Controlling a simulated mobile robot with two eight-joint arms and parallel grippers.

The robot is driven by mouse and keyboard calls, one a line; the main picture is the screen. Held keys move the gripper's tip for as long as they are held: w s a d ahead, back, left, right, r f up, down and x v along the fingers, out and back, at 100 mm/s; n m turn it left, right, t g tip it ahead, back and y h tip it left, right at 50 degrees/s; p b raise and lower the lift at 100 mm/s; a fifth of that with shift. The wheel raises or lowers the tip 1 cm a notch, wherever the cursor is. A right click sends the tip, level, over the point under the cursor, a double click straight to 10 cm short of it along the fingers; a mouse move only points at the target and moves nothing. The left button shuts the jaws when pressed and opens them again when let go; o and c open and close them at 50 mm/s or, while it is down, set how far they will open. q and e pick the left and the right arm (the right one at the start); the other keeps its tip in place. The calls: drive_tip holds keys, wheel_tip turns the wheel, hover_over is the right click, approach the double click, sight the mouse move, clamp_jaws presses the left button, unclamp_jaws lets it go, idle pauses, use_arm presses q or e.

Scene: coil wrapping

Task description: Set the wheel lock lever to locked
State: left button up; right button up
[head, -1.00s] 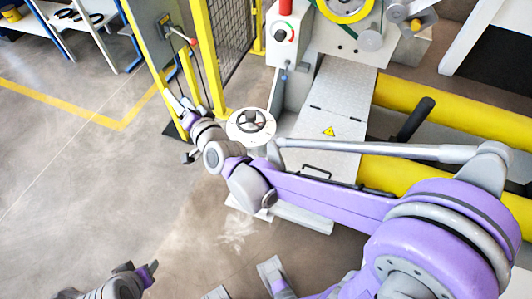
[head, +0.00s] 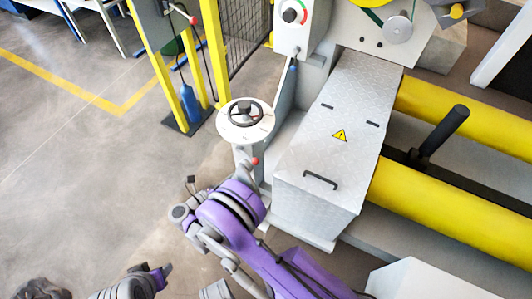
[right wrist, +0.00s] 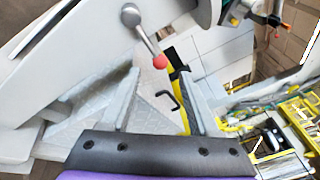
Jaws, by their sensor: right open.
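The wheel lock lever, a short grey rod with a red ball end (head: 255,161), sits on the pedestal below the handwheel (head: 245,113) in the head view. In the right wrist view the lever (right wrist: 143,37) hangs down from a pale curved part, with its red ball just beyond and between the fingertips. My right gripper (head: 243,174) is close below the lever; its fingers are small in the head view. In the right wrist view it (right wrist: 160,74) is open and empty. My left gripper (head: 164,272) is at the lower left, away from the lever; its jaw opening is unclear.
A grey machine cover (head: 325,150) with a black handle and warning sign stands right of the pedestal. Yellow rollers (head: 460,210) lie further right. A yellow post (head: 213,50) and mesh fence stand behind.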

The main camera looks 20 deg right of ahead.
sight(256, 160)
drive_tip(key=b+x, duration=0.1)
drive_tip(key=x, duration=0.9)
drive_tip(key=shift+w+d, duration=0.1)
drive_tip(key=shift+d, duration=0.1)
clamp_jaws()
idle(1.1)
